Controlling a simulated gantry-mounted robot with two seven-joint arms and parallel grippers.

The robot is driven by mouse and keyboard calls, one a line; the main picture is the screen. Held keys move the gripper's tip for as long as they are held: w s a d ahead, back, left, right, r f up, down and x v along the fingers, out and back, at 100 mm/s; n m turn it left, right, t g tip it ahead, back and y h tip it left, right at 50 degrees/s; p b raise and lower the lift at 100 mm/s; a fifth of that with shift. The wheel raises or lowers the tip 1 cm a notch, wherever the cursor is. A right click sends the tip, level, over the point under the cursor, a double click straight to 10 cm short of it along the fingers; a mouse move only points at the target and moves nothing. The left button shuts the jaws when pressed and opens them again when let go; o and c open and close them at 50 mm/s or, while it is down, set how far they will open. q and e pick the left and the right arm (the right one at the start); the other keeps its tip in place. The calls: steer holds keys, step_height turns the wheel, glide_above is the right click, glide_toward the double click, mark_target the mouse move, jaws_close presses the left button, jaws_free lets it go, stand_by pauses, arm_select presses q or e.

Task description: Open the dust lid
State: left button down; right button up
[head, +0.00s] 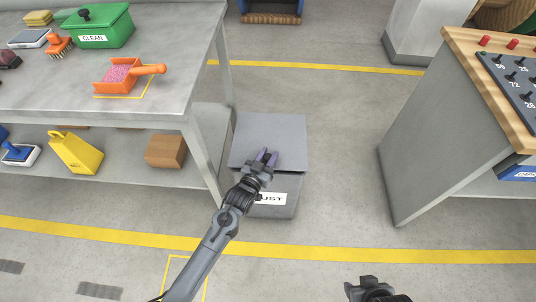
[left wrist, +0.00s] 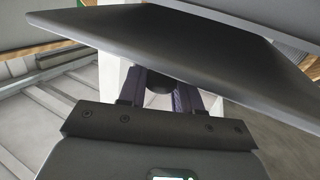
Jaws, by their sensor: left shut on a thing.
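The dust bin (head: 285,206) is a grey box on the floor right of the workbench, with a white label reading "UST" on its front, partly hidden by my arm. Its flat grey lid (head: 270,131) shows on top; in the left wrist view the lid (left wrist: 190,50) is a dark slanted slab. My left gripper (head: 266,158) is at the lid's front edge, its purple fingers shut on a dark round knob (left wrist: 159,87). I cannot tell for sure how far the lid is raised. My right gripper (head: 372,288) is at the bottom edge, away from the bin; its fingers are unclear.
The workbench (head: 190,62) at left holds a green "CLEAN" box (head: 96,27) and an orange scoop (head: 122,77). A yellow wedge-shaped object (head: 76,152) and a brown box (head: 166,151) are on its lower shelf. A wood-topped cabinet (head: 430,140) stands at right. Floor between is clear.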

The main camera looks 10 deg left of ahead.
arm_select(q)
steer(key=w+r+n+g+p, duration=0.1)
steer(key=w+r+g+p, duration=0.4)
steer(key=r+p, duration=0.6)
steer(key=shift+w+a+r+n+y+p, duration=0.15)
steer(key=shift+w+r+n+y+p, duration=0.4)
steer(key=shift+p, duration=1.6)
steer(key=shift+w+f+m, duration=0.2)
steer(key=shift+w+m, duration=0.05)
steer(key=c, duration=0.9)
jaws_free()
steer(key=shift+o, duration=0.2)
steer(key=shift+s, duration=0.1)
steer(key=p+v, duration=0.5)
steer(key=v, duration=0.5)
steer(key=shift+a+r, duration=0.2)
steer(key=shift+r, duration=0.1)
